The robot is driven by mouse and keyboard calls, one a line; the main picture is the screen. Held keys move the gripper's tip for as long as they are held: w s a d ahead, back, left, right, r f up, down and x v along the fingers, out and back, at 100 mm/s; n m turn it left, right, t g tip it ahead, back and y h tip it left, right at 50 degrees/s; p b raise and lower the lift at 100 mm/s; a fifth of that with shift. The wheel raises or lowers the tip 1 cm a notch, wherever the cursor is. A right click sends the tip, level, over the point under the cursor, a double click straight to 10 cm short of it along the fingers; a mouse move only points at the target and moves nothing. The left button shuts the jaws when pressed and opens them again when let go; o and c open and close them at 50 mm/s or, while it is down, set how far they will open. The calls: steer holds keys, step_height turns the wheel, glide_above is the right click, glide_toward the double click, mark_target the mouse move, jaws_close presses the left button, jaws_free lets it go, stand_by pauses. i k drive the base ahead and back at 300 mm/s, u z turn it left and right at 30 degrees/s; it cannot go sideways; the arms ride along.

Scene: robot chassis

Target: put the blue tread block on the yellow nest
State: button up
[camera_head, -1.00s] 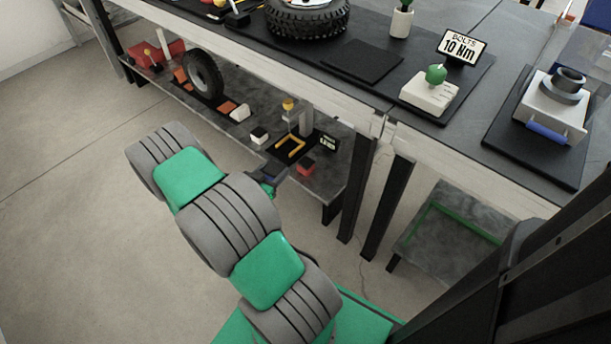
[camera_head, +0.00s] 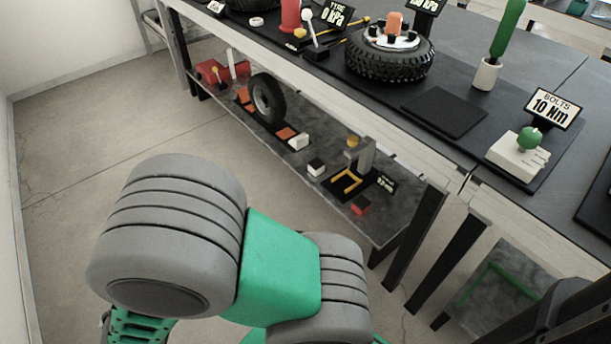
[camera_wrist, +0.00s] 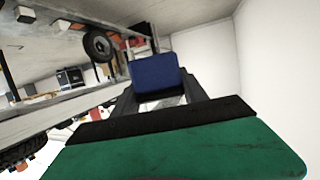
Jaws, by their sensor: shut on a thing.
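The blue tread block (camera_wrist: 153,76) is held between the dark fingers of my gripper (camera_wrist: 157,88) in the wrist view, in the air and clear of the shelf. My gripper is shut on it. In the head view my fingers and the block are not visible; only my arm shows. The yellow nest (camera_head: 346,182) is a small U-shaped yellow frame on a black mat on the lower shelf in the head view. It looks empty and lies well away from my arm. I cannot make it out in the wrist view.
The lower shelf (camera_head: 400,214) also holds a standing tyre (camera_head: 267,98), a white-and-black block (camera_head: 316,167), a red block (camera_head: 361,205) and a grey post (camera_head: 365,155) beside the nest. The bench top (camera_head: 465,60) overhangs the shelf. Floor is free at left.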

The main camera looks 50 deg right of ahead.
mark_target(346, 182)
steer(key=z, duration=0.25)
steer(key=i, duration=1.05)
steer(key=z, duration=0.45)
